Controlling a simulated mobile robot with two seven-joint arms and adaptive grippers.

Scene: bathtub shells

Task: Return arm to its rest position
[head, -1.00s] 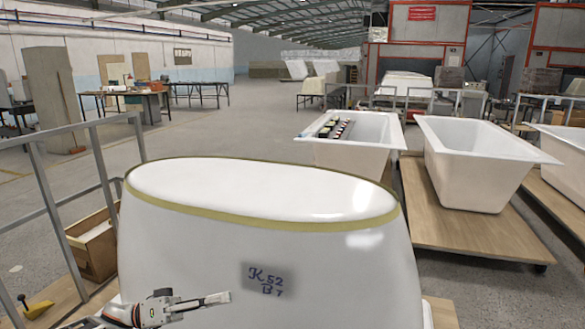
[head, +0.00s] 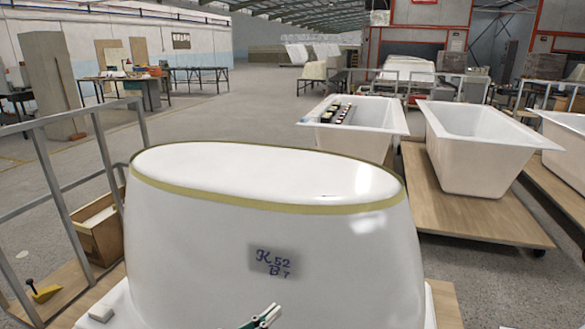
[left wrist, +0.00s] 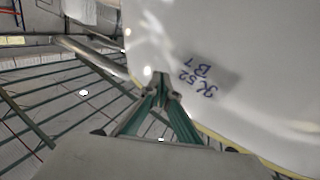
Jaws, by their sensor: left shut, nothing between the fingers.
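My left gripper (head: 263,317) shows only as fingertips at the bottom edge of the head view, in front of the upturned white bathtub shell (head: 190,240). In the left wrist view its fingers (left wrist: 162,82) are shut together with nothing between them, close to the shell's wall (left wrist: 215,35). The grey label (head: 272,261) on the shell reads K52 B7; it also shows in the left wrist view (left wrist: 207,77). Most of my left arm is below the head view. My right gripper is not in view.
A metal railing (head: 58,190) stands to the left, with a wooden box (head: 98,232) beside it. White tubs (head: 480,155) stand on wooden platforms (head: 470,220) at the right.

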